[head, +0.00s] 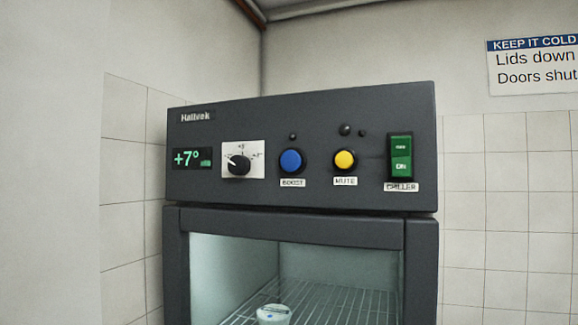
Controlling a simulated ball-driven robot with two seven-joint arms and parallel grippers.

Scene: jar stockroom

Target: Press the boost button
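The boost button (291,161) is a round blue push button on the dark front panel (215,189) of the chiller. A label reading BOOST (292,183) sits just below it. A small dark lamp (292,136) is above it and looks unlit. Neither of my grippers shows in the head view, and nothing covers the button.
Left of the button are a black dial (238,165) and a display (192,158) reading +7°. Right are a yellow MUTE button (344,160) and a green CHILLER switch (400,157). Below, a white-lidded jar (274,314) stands inside on a wire shelf (340,300).

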